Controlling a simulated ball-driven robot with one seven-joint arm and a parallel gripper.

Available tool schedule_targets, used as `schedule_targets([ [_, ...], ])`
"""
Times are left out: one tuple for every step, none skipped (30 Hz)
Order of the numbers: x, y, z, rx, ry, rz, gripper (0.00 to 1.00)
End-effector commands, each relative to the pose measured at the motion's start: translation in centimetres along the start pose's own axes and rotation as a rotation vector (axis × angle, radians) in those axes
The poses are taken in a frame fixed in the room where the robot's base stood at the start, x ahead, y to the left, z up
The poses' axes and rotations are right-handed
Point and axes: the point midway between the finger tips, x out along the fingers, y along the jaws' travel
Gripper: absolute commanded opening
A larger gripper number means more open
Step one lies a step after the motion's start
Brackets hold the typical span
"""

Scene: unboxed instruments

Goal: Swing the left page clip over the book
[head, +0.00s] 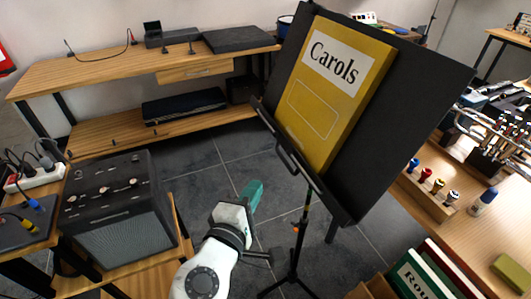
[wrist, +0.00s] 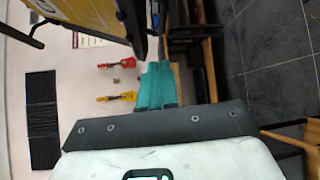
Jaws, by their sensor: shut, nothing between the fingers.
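A yellow book titled "Carols" (head: 338,85) rests tilted on the black music stand (head: 405,130). A dark bent piece, apparently the left page clip (head: 284,158), shows at the stand's lower ledge, below the book's lower left corner and off its cover. My gripper (head: 252,192) has teal fingers and is below and left of the ledge, apart from it. In the wrist view the teal fingers (wrist: 158,85) are together with nothing between them. The book (wrist: 85,12) and the stand's dark edge (wrist: 134,28) show at the top left there. The right clip is not clear.
A black amplifier (head: 115,205) stands at the left. A wooden bench (head: 110,75) with black cases is behind. At the right a wooden table (head: 500,215) holds coloured plugs and instruments.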

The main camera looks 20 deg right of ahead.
Motion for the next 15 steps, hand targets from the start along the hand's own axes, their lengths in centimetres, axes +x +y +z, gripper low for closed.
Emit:
schedule_targets([
  [-0.9, 0.9, -1.3, -0.025, 0.012, 0.053, 0.0],
  [-1.4, 1.5, -1.8, -0.038, 0.015, 0.079, 0.0],
  [-1.8, 2.1, -2.3, -0.052, 0.016, 0.107, 0.0],
  [-2.1, 2.5, -2.6, -0.06, 0.017, 0.121, 0.0],
  [-2.2, 2.7, -2.7, -0.066, 0.017, 0.133, 0.0],
  [-2.2, 3.0, -2.9, -0.07, 0.018, 0.141, 0.0],
  [-2.1, 3.1, -2.9, -0.072, 0.018, 0.145, 0.0],
  [-2.0, 3.2, -2.9, -0.072, 0.018, 0.146, 0.0],
  [-1.6, 3.2, -2.9, -0.072, 0.016, 0.146, 0.0],
  [-1.2, 3.3, -2.9, -0.072, 0.015, 0.145, 0.0],
  [-0.8, 3.4, -2.9, -0.072, 0.015, 0.145, 0.0],
  [-0.1, 3.5, -2.9, -0.072, 0.014, 0.144, 0.0],
  [0.4, 3.5, -2.8, -0.071, 0.013, 0.144, 0.0],
  [0.9, 3.6, -2.9, -0.07, 0.014, 0.144, 0.0],
  [1.7, 3.7, -2.9, -0.07, 0.013, 0.144, 0.0],
])
